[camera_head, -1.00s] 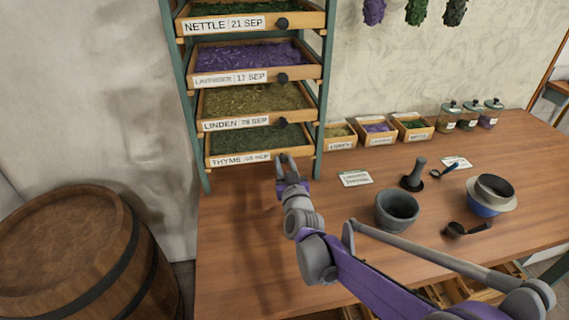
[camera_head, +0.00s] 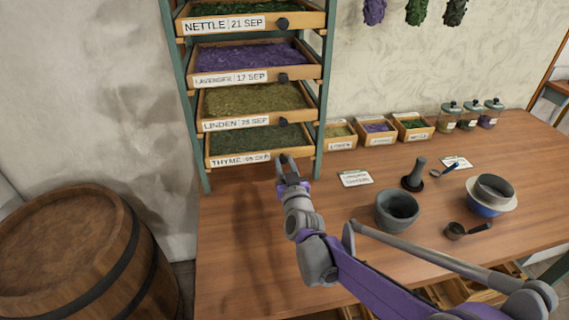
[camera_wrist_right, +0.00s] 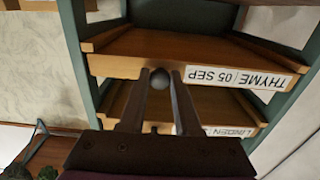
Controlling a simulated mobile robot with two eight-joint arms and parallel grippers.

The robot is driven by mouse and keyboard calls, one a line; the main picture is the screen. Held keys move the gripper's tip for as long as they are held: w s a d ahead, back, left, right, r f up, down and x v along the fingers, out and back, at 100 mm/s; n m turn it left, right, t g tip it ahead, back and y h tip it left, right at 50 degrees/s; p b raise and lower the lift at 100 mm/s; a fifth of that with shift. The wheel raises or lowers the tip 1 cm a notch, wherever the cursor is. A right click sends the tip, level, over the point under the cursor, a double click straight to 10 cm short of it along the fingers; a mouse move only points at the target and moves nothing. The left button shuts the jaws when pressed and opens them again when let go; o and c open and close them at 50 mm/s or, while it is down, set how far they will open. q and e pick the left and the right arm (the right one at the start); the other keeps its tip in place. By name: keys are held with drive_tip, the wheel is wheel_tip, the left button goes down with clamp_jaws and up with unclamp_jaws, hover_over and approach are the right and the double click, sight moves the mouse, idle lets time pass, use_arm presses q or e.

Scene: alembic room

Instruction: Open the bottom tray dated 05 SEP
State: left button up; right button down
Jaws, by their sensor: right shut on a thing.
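The bottom tray (camera_head: 207,164) is wooden, holds dark green herb, and bears the label THYME 05 SEP. It sits lowest in the green-framed rack and looks pushed in, in line with the trays above. My right gripper (camera_head: 287,159) is at the right part of its front. In the right wrist view, upside down, the tray (camera_wrist_right: 125,65) shows its label, and the fingers of my right gripper (camera_wrist_right: 160,82) are shut on its round dark knob (camera_wrist_right: 160,78). In the head view the knob is hidden behind the gripper. My left gripper is in neither view.
Trays labelled LINDEN (camera_head: 298,110), LAVENDER (camera_head: 312,72) and NETTLE (camera_head: 312,20) sit above. On the table (camera_head: 235,270) at right are a mortar (camera_head: 397,211), a pestle (camera_head: 414,174), a bowl (camera_head: 490,197), small herb boxes and jars. A barrel (camera_head: 75,250) stands at left. The table in front of the rack is clear.

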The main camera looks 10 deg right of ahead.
use_arm(q)
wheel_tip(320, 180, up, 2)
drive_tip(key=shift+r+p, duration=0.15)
drive_tip(key=shift+p, duration=0.9)
use_arm(e)
drive_tip(key=s, duration=2.1)
drive_tip(key=c, duration=0.6)
unclamp_jaws()
